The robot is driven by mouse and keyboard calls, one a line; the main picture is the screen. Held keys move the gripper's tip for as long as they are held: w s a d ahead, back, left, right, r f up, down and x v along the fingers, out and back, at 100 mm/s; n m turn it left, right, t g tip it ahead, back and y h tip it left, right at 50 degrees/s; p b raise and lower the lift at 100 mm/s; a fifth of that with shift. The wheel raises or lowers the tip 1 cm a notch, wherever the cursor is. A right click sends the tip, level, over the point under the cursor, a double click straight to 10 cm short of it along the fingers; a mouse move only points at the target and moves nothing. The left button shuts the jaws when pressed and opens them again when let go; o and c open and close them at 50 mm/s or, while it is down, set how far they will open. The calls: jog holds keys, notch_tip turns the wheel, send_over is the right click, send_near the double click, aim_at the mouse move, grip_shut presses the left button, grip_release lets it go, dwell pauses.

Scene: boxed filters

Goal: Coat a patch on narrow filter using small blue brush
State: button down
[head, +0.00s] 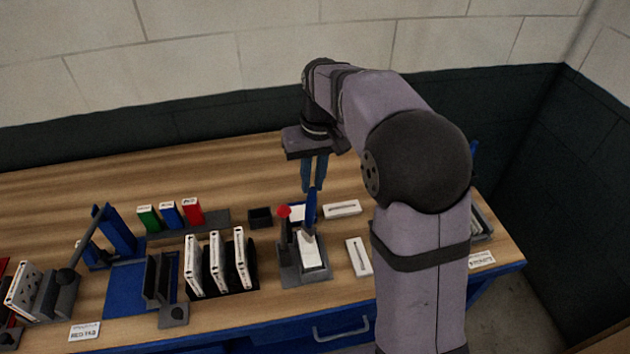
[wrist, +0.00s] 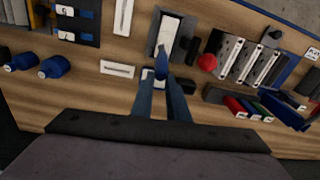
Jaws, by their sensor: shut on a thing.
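My gripper (head: 314,178) is shut on the blue brush (head: 311,207), which points down and is slightly tilted. In the wrist view the brush (wrist: 161,64) shows beyond my gripper's fingertips (wrist: 165,86). A white filter (head: 309,256) sits in a grey holder (head: 289,274) below the brush. In the wrist view the filter (wrist: 167,33) lies just past the brush. The brush's lower end is at the filter's far end; I cannot tell whether it touches. Any coating is too small to make out.
A red-topped post (head: 284,213) stands left of the brush. Two flat white slotted pieces (head: 342,209) (head: 358,256) lie to the right. White boxed filters (head: 216,262) stand in a black rack to the left. Green, blue and red boxes (head: 170,215) stand behind. A small black bin (head: 260,217) is nearby.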

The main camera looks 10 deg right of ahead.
notch_tip(320, 180, up, 8)
jog(key=w+p, duration=0.2)
jog(key=p, duration=0.6)
jog(key=shift+w, duration=0.3)
dwell(0.7)
